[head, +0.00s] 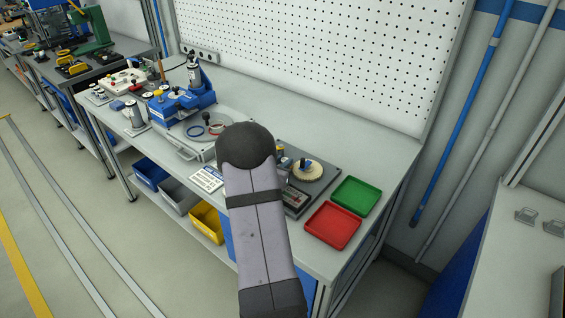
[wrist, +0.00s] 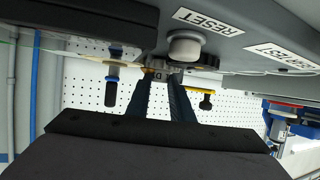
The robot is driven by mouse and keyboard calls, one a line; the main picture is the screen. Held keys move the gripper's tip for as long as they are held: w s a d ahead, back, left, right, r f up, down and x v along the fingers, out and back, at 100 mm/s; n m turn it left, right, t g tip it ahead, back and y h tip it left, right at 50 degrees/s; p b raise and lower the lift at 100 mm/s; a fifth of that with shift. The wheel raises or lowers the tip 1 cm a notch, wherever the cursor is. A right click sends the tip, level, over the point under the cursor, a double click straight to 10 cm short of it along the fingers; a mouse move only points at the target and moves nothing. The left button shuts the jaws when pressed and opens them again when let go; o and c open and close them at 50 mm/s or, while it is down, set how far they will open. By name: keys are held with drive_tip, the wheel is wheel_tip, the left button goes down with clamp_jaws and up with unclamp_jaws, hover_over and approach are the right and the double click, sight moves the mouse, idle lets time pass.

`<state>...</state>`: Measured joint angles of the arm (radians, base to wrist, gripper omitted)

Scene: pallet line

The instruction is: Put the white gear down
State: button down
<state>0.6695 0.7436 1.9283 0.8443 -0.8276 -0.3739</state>
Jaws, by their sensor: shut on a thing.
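The white gear (head: 307,171) is a cream toothed disc at the right part of the bench, over a dark base plate (head: 322,188). A dark blue post stands at its middle. In the wrist view, which is upside down, a thin cream edge shows left of the fingertips. My gripper (wrist: 165,78) has its two dark fingers close together, shut at the gear's side. The exact contact is hard to see. In the head view my arm hides the gripper.
A panel with a RESET label (wrist: 208,21) and a white button (wrist: 185,46) is close to the fingers. A red tray (head: 332,226) and a green tray (head: 356,196) lie to the right. A blue machine (head: 181,103) stands left. The bench behind the gear is clear.

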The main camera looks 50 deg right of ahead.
drive_tip(key=shift+f, duration=0.15)
drive_tip(key=c, duration=1.6)
unclamp_jaws()
drive_tip(key=shift+o, duration=0.2)
drive_tip(key=shift+a+r, duration=0.1)
drive_tip(key=shift+r, duration=0.1)
drive_tip(key=b+v, duration=0.1)
drive_tip(key=v, duration=1)
drive_tip(key=shift+s+a+r+b, duration=0.1)
drive_tip(key=shift+a+r+b, duration=0.15)
drive_tip(key=shift+a+b, duration=0.1)
